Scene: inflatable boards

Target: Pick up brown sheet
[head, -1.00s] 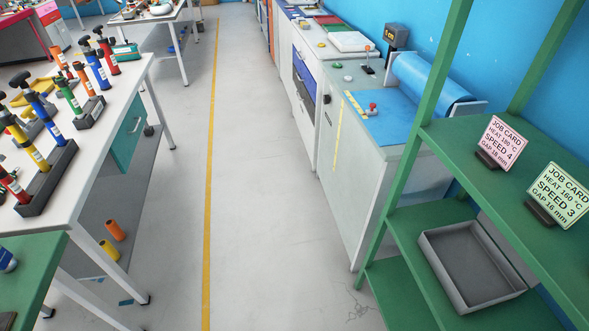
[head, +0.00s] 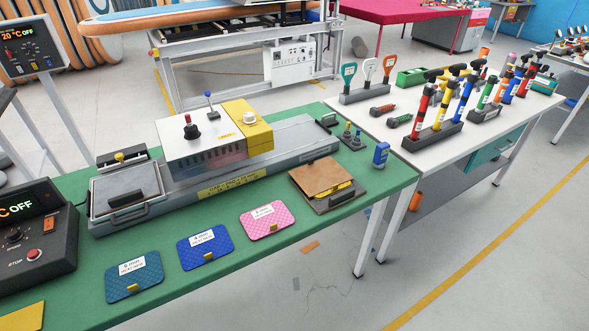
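A brown sheet (head: 320,174) lies near the right end of the green workbench in the head view. It rests, slightly tilted, on a dark flat holder (head: 330,205) with a yellow strip showing along the front edge. What lies under the sheet is mostly hidden. My gripper is not in view.
A long grey machine with a white-and-yellow unit (head: 205,140) stands behind the sheet. Teal (head: 134,277), blue (head: 205,247) and pink (head: 267,220) pads line the green bench's (head: 235,270) front. A blue device (head: 381,154) stands right of the sheet. Floor in front is mostly clear.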

